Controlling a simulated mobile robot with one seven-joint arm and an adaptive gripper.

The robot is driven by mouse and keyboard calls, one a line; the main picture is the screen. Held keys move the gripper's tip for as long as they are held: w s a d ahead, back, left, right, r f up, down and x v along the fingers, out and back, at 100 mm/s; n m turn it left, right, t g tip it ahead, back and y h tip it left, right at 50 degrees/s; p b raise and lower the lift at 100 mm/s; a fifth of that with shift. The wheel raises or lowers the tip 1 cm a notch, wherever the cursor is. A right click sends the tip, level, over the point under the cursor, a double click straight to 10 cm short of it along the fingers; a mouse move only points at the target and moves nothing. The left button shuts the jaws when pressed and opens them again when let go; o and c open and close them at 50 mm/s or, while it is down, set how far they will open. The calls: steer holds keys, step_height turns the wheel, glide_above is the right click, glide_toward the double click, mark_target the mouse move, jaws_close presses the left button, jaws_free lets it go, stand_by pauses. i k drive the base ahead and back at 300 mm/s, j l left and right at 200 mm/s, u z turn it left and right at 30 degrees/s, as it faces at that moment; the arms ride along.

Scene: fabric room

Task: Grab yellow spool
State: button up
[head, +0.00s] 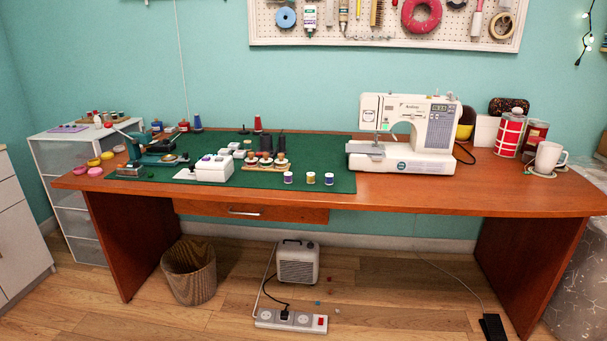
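A small yellow spool (311,178) stands upright near the front edge of the green mat (338,160) on the desk. It is the middle one of three small spools in a row. A purple spool (288,178) is to its left, and a darker blue or purple spool (329,179) is to its right, with small gaps between them. My gripper is not in view.
The white sewing machine (435,130) stands right of the spools. A wooden rack with several spools (265,167) and a white box (214,170) are to the left. A drawer (250,211) is under the desk. A heater (298,263) and power strip (290,320) are on the floor.

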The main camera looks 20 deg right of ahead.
mark_target(310, 176)
steer(key=i+l+u, duration=0.1)
steer(key=l, duration=0.5)
steer(key=l+u, duration=0.15)
steer(key=l, duration=0.5)
steer(key=i+l, duration=0.1)
steer(key=l, duration=1.35)
steer(key=i+l, duration=0.15)
steer(key=l, duration=0.6)
steer(key=i+l, duration=0.4)
